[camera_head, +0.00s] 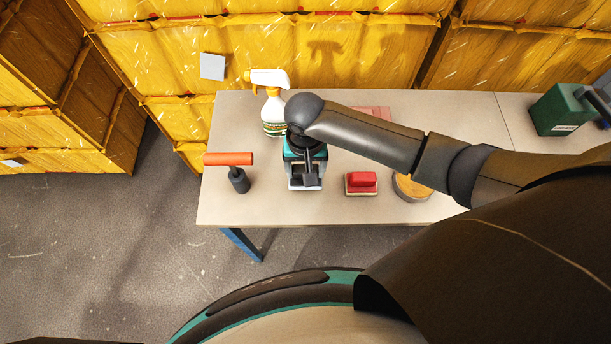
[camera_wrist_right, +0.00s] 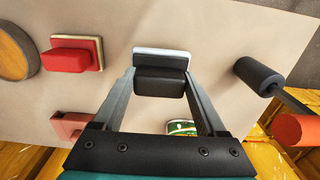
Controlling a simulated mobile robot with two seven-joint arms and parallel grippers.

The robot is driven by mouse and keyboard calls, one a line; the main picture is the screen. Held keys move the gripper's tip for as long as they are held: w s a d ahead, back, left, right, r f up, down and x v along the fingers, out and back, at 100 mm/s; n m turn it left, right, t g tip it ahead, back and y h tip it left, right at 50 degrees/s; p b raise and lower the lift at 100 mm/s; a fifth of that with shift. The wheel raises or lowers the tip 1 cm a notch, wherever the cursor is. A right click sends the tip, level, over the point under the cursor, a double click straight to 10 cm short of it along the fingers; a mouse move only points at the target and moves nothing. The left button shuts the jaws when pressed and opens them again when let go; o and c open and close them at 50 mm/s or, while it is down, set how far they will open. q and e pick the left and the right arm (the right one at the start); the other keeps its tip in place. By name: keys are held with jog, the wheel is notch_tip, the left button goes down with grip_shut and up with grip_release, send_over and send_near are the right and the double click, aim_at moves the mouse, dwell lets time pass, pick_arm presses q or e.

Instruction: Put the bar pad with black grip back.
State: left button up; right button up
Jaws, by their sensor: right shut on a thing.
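The bar pad with black grip shows in the right wrist view: a dark block grip (camera_wrist_right: 160,84) on a pale pad (camera_wrist_right: 161,53). My right gripper (camera_wrist_right: 160,72) is shut on the black grip, one finger on each side. In the head view my right gripper (camera_head: 306,170) is over the table's front half, and the black grip (camera_head: 311,179) shows between its fingers. I cannot tell whether the pad touches the tabletop. My left gripper is not in view.
On the table (camera_head: 330,212), a red-gripped pad (camera_head: 361,182) and a round brown-yellow object (camera_head: 411,187) lie to the right. An orange-handled black tool (camera_head: 238,178) stands left. Behind are a spray bottle (camera_head: 273,112) and a pinkish object (camera_head: 375,112). A green can (camera_head: 558,110) stands far right.

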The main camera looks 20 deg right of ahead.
aim_at(305, 170)
jog(key=shift+f+b, duration=0.45)
jog(key=shift+f, duration=1.5)
jog(key=shift+f, duration=0.15)
jog(key=o, duration=1.1)
notch_tip(305, 170, up, 12)
jog(key=p, duration=0.3)
jog(key=shift+r, duration=0.2)
